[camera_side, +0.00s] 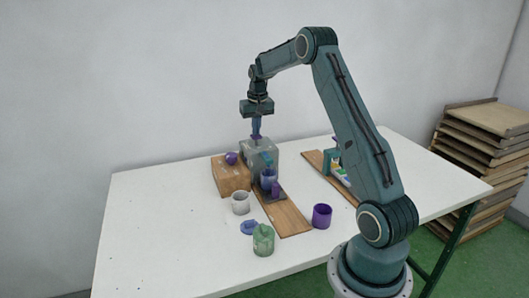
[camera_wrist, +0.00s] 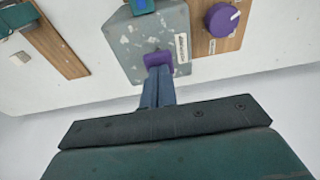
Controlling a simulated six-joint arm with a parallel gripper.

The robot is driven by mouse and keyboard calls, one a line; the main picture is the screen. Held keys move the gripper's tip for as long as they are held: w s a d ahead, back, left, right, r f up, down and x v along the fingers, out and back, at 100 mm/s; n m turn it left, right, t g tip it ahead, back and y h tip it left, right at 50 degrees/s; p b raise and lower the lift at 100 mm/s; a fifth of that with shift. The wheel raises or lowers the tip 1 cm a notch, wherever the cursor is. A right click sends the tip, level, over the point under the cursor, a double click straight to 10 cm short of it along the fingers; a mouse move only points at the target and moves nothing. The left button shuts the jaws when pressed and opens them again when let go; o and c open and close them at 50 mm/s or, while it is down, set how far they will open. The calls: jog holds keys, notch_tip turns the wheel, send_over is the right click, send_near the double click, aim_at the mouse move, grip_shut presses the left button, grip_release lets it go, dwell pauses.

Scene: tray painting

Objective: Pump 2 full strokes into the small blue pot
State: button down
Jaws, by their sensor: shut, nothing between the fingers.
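My gripper (camera_side: 256,132) points down over a speckled grey dispenser block (camera_side: 258,148); its fingers are shut with nothing between them. In the wrist view the closed fingertips (camera_wrist: 157,70) are at a purple pump head (camera_wrist: 157,58) on the grey block (camera_wrist: 125,45). I cannot tell whether they touch it. A small blue pot (camera_side: 268,178) stands upright in front of the block, beneath a teal spout (camera_side: 266,158). A small purple piece (camera_side: 276,189) stands at its front. The pot's inside is too small to read.
A wooden block with a purple knob (camera_side: 231,158) adjoins the dispenser on the left. A white pot (camera_side: 240,203), blue flat piece (camera_side: 249,227), green jar (camera_side: 263,240) and purple pot (camera_side: 322,216) stand nearby. A wooden board (camera_side: 290,217) runs forward. The table's left side is clear.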

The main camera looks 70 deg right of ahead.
jog(key=shift+f, duration=1.35)
jog(key=shift+r, duration=2.3)
jog(key=shift+r, duration=0.15)
jog(key=shift+r, duration=2.35)
